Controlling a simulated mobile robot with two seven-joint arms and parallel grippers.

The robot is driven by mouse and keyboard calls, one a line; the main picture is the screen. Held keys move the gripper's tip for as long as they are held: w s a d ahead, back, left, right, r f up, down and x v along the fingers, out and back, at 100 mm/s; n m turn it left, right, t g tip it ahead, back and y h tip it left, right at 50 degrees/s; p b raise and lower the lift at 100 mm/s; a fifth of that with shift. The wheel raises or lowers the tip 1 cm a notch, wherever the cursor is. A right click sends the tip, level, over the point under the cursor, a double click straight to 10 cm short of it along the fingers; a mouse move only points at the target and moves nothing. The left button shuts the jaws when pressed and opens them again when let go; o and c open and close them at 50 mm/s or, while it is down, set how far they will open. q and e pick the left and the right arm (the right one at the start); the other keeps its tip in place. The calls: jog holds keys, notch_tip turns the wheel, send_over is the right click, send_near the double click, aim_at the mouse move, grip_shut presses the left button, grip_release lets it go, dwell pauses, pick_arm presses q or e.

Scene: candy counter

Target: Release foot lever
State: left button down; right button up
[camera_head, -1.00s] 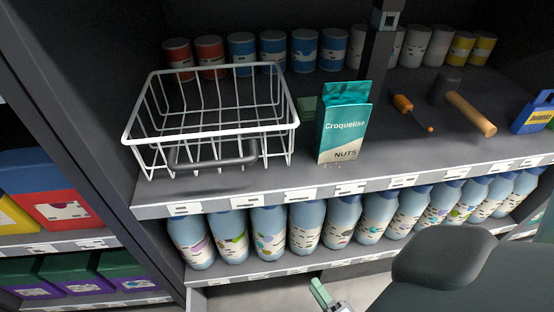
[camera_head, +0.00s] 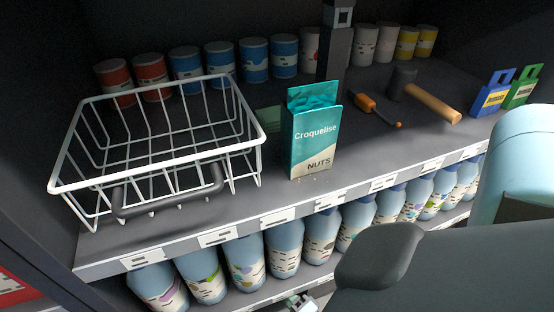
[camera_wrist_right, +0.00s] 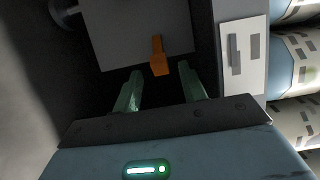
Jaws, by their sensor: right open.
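An orange lever (camera_wrist_right: 157,48) shows in the right wrist view, sticking out from a grey plate (camera_wrist_right: 112,40). My right gripper (camera_wrist_right: 160,72) is open, with its two green fingers on either side of the lever's lower end. I cannot tell whether they touch it. In the head view only a small part of the right gripper (camera_head: 302,302) shows at the bottom edge, below the bottle shelf, and the lever is out of sight. My left gripper is in neither view.
A row of blue bottles (camera_head: 284,245) stands close above my right gripper, and bottles (camera_wrist_right: 292,60) also line the wrist view's right side. The shelf above holds a white wire basket (camera_head: 150,175), a Croquetise box (camera_head: 313,135), a mallet (camera_head: 432,103), an orange-handled tool (camera_head: 365,102) and several cans.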

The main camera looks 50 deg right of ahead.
jog(key=shift+w+d, duration=0.2)
jog(key=shift+w, duration=0.85)
grip_shut()
jog(key=shift+w+d+n+y, duration=0.1)
jog(key=shift+d+n+y, duration=0.25)
jog(key=shift+y, duration=0.25)
jog(key=shift+d+n+y, duration=0.2)
jog(key=shift+n+y, duration=0.25)
jog(key=shift+y, duration=0.15)
grip_release()
